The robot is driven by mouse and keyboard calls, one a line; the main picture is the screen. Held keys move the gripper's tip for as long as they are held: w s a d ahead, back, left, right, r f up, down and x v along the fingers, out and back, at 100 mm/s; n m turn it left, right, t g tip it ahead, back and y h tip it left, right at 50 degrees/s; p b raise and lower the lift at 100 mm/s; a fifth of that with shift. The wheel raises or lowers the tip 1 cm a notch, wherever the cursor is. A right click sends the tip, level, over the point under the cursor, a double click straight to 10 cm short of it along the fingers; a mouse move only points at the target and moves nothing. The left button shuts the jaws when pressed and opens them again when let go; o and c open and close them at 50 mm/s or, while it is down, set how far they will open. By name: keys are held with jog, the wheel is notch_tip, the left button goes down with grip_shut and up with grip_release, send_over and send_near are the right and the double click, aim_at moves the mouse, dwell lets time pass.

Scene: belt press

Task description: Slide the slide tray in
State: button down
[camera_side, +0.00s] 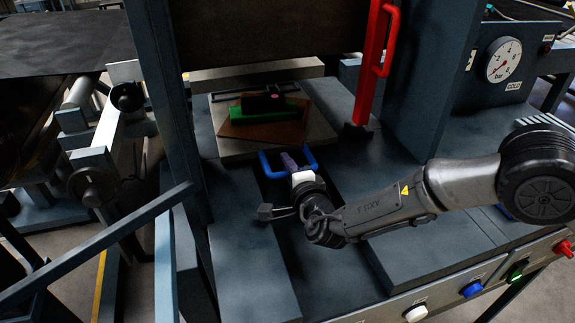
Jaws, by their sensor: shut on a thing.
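The slide tray (236,148) is a flat beige plate lying between the blue-grey press posts, below a dark overhead block. Its blue handle (264,164) projects from the near edge toward my arm. My gripper (290,163) is shut on the handle, with its fingers at the middle of the bar. The exact finger contact is small and partly hidden. On the tray lies a brown sheet (288,133), with a green block (243,117) and a black piece (255,104) stacked on it.
A red bar with a red handle (389,40) stands upright right of the tray. A pressure gauge (503,60) is on the cabinet at right. A conveyor with rollers (80,92) is at left. Coloured buttons (471,289) line the front edge. Flat blue-grey bed (240,230) lies in front.

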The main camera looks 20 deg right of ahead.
dwell(0.3)
jog(key=x, duration=0.2)
jog(key=r+x, duration=0.1)
jog(key=x, duration=0.1)
jog(key=shift+w+a+f, duration=0.1)
jog(key=shift+w, duration=0.1)
jog(key=c, duration=0.8)
grip_release()
jog(key=shift+s, duration=0.1)
jog(key=v, duration=1.3)
jog(key=shift+s, duration=0.4)
